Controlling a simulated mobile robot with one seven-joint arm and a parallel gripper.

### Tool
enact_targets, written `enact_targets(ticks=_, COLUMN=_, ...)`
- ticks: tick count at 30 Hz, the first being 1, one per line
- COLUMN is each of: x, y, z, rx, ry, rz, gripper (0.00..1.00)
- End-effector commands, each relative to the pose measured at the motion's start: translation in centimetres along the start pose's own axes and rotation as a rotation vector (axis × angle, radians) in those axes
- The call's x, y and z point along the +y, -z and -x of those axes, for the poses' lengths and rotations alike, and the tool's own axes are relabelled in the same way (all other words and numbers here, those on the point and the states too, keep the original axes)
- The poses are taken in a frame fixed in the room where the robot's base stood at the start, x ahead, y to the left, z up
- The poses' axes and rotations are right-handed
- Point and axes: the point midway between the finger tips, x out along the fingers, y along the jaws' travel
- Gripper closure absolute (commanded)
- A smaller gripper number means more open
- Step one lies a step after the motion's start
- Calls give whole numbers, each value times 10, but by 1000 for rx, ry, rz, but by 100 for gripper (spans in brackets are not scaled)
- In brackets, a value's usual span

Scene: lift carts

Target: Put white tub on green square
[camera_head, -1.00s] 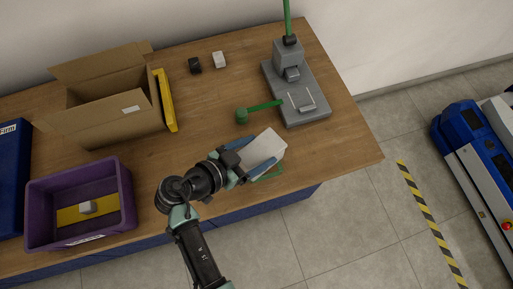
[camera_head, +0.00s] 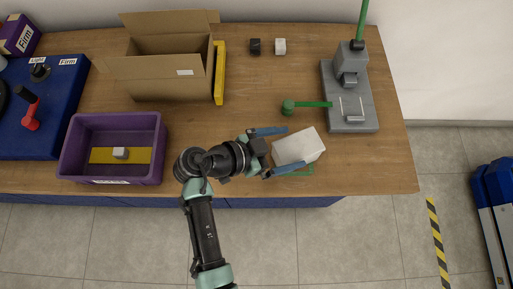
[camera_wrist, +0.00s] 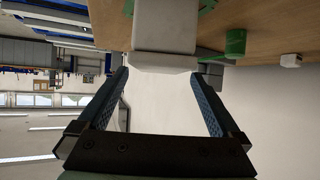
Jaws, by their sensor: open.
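The white tub (camera_head: 299,147) stands at the front right of the wooden table, apparently resting on it. The green square (camera_head: 312,168) shows as a thin outline along the tub's near and right sides; the tub hides the rest. I cannot tell whether the tub is wholly inside it. My gripper (camera_head: 284,149) is open, with its blue fingers spread on the far and near sides of the tub's left end. In the wrist view the tub (camera_wrist: 165,25) is ahead of the fingertips (camera_wrist: 160,72), and nothing is clamped.
A green lever (camera_head: 312,104) with a round knob reaches from the grey press (camera_head: 350,118) behind the tub. A purple crate (camera_head: 160,155), a cardboard box (camera_head: 155,80) and a yellow panel (camera_head: 220,72) stand left. Small black (camera_head: 254,46) and white (camera_head: 280,46) blocks lie at the back.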

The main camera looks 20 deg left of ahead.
Motion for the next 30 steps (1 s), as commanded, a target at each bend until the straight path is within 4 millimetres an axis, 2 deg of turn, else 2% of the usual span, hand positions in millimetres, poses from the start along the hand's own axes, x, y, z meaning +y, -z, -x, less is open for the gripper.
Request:
enact_targets(ticks=6, x=-1, y=-3, z=49, rx=0, ry=6, rz=0, gripper=0)
enact_targets(ticks=12, x=-1, y=-1, z=83, rx=1, ry=5, rz=-1, gripper=0)
enact_targets(ticks=18, x=0, y=-1, z=97, rx=0, ry=1, rz=1, gripper=0)
enact_targets(ticks=23, x=-8, y=7, z=96, rx=-13, ry=22, rz=-2, gripper=0)
enact_targets(ticks=26, x=-40, y=37, z=90, rx=-56, ry=126, rz=-2, gripper=0)
enact_targets(ticks=29, x=-88, y=103, z=87, rx=-62, ry=333, rz=-9, gripper=0)
enact_targets(ticks=30, x=-105, y=139, z=90, rx=-31, ry=432, rz=-15, gripper=0)
